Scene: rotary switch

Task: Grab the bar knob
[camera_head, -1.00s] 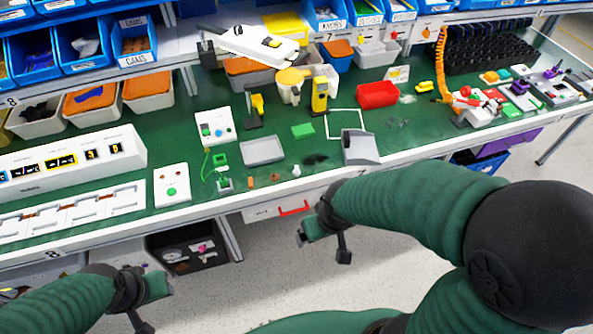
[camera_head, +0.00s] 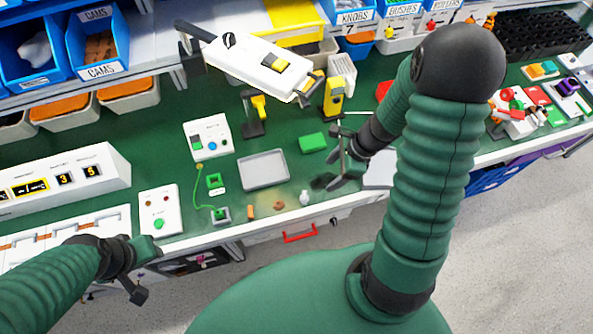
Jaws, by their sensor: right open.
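A white switch box (camera_head: 262,65) is tilted above the back of the green bench. It carries a small black bar-shaped knob (camera_head: 229,40) near its upper left end and yellow-and-black parts at its lower right. I cannot tell for certain whether this knob is the task's bar knob; small loose parts also lie on the bench. My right gripper (camera_head: 339,157) is open and seemingly empty above the bench, right of the green block (camera_head: 313,142) and well apart from the box. My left gripper (camera_head: 146,270) is at the front bench edge, far from the box; its jaw state is unclear.
A grey tray (camera_head: 264,170) lies mid-bench. A small orange part (camera_head: 251,212) and a pale round part (camera_head: 305,197) lie near the front edge. A yellow tool (camera_head: 334,96) stands behind my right gripper. Blue bins (camera_head: 95,45) line the back, and a white display box (camera_head: 62,180) is at left.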

